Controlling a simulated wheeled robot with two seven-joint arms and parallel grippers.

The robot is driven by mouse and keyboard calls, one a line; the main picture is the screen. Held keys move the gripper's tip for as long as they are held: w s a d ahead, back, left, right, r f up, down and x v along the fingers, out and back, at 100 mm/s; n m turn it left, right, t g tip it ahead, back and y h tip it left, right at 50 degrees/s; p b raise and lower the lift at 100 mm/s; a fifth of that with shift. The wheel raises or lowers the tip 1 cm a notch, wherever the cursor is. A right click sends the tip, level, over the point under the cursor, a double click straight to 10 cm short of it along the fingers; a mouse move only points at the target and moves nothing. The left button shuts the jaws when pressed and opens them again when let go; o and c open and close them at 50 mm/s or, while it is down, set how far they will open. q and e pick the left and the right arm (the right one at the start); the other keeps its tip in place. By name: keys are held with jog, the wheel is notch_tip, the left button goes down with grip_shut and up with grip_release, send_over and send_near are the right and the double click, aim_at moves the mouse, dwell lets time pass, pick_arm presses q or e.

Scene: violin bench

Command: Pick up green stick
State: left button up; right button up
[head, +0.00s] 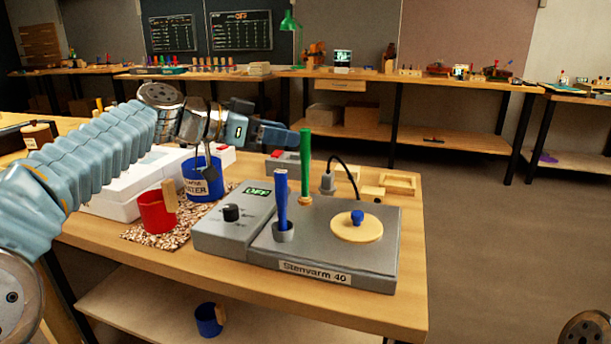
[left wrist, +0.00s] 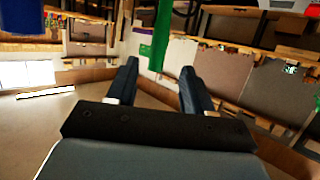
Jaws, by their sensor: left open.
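The green stick (head: 305,160) stands upright on the bench at the back of the grey Stenvarm 40 device, its foot in a small tan holder. My left gripper (head: 285,136) reaches in from the left, with its fingertips just left of the stick's upper part. In the left wrist view the green stick (left wrist: 161,35) shows in line with the gap between the two open fingers (left wrist: 158,72). I cannot tell whether the tips reach around it. Nothing is held. My right gripper is out of view.
A blue stick (head: 281,196) stands in a grey holder on the Stenvarm 40 device (head: 318,250), close in front of the green stick. A black cable (head: 350,164) arches just right of it. A blue cup (head: 204,186) and red cup (head: 155,214) stand to the left.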

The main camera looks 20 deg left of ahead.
aim_at(305, 167)
pick_arm(q)
jog(key=p+x, duration=0.2)
jog(key=x, duration=0.3)
jog(key=shift+w+d+f, duration=0.1)
jog(key=shift+d+f, duration=0.05)
jog(key=shift+d, duration=0.25)
grip_shut()
